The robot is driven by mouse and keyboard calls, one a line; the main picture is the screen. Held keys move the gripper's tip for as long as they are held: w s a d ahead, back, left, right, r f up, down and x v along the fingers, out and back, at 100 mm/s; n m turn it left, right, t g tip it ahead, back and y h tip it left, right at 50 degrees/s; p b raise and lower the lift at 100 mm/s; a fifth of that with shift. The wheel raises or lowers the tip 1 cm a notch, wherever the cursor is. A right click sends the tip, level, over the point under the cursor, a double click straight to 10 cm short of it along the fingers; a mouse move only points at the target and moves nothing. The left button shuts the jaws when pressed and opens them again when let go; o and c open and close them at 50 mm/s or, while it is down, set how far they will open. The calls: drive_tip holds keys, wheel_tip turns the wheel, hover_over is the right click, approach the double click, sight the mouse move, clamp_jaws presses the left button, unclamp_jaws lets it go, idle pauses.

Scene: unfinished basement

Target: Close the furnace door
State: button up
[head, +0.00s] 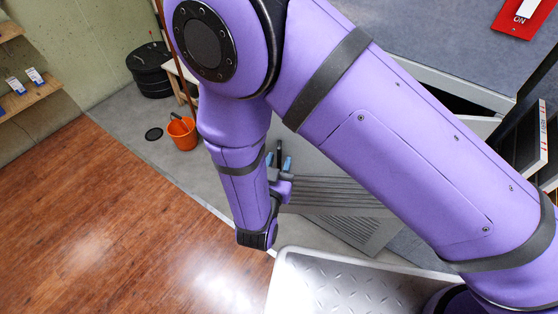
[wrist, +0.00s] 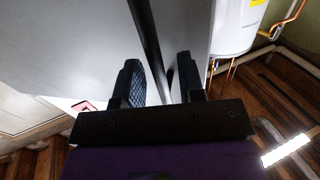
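The furnace door (head: 340,192) is a grey panel with dark louvre slots, partly hidden behind my arm in the head view. It stands out at an angle from the grey furnace body (head: 455,45), with a dark gap visible near the right.
A metal diamond-plate surface (head: 345,285) is at the front. An orange bucket (head: 183,133) and a black bin (head: 149,70) stand at the back left. A white tank (wrist: 238,25) with copper pipes shows in the wrist view. The wooden floor at left is clear.

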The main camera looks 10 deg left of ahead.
drive_tip(key=shift+w, duration=0.3)
clamp_jaws()
drive_tip(key=w+d+m+g+h, duration=0.1)
drive_tip(key=w+m+h, duration=0.4)
drive_tip(key=w, duration=2.3)
drive_tip(key=shift+g+h, duration=0.6)
drive_tip(key=shift+h, duration=0.8)
drive_tip(key=shift+w+d+r, duration=0.1)
drive_tip(key=shift+w, duration=0.05)
